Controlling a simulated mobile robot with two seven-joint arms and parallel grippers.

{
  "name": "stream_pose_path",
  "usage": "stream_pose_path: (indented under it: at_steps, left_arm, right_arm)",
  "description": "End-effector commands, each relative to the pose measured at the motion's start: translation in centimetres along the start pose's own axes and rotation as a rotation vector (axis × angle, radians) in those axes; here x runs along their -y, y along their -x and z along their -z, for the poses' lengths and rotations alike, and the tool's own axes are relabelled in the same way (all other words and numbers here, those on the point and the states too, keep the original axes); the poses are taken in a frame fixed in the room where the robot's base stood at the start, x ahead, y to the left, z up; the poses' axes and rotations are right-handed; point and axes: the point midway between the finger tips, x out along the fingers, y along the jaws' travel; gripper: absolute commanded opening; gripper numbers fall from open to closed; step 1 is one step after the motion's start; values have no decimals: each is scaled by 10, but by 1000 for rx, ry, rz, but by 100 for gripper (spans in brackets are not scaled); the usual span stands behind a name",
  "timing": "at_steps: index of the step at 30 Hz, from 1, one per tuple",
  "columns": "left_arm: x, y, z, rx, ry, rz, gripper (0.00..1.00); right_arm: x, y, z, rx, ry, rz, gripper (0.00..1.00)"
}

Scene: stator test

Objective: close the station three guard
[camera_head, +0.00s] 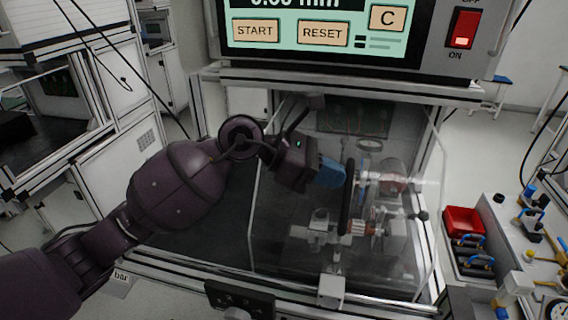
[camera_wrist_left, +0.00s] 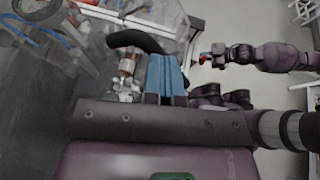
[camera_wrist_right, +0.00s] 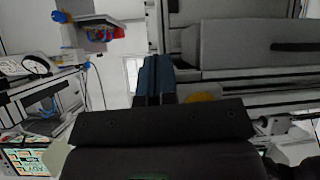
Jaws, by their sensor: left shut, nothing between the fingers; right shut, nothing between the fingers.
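The station guard (camera_head: 275,232) is a clear panel in front of the test fixture in the head view. Its upright black handle (camera_head: 347,200) also shows in the left wrist view (camera_wrist_left: 136,40). My left gripper (camera_head: 335,172) is shut and empty, its blue fingertips close beside the handle's upper part. In the left wrist view the fingers (camera_wrist_left: 166,75) are together next to the handle; I cannot tell whether they touch it. My right gripper (camera_wrist_right: 153,80) is shut and empty in the right wrist view, and is outside the head view.
The metal fixture (camera_head: 330,230) shows through the clear panel. The dark station floor (camera_head: 205,238) is uncovered left of the panel. A tester with START and RESET buttons (camera_head: 322,33) sits above.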

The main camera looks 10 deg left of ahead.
Motion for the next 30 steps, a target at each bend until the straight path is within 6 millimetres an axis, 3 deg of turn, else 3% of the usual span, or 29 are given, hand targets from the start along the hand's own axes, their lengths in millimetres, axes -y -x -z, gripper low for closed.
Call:
stream_pose_path:
  at_steps: [3,10,30]
  left_arm:
    - [3,-19,-11,1,-2,0,0]
    - [6,-39,-18,0,1,0,0]
    - [5,-40,-18,1,1,3,0]
  right_arm:
    - [-1,2,-1,3,-1,-1,0]
    - [-1,5,-1,3,-1,-3,0]
    - [-1,5,-3,9,-1,-3,0]
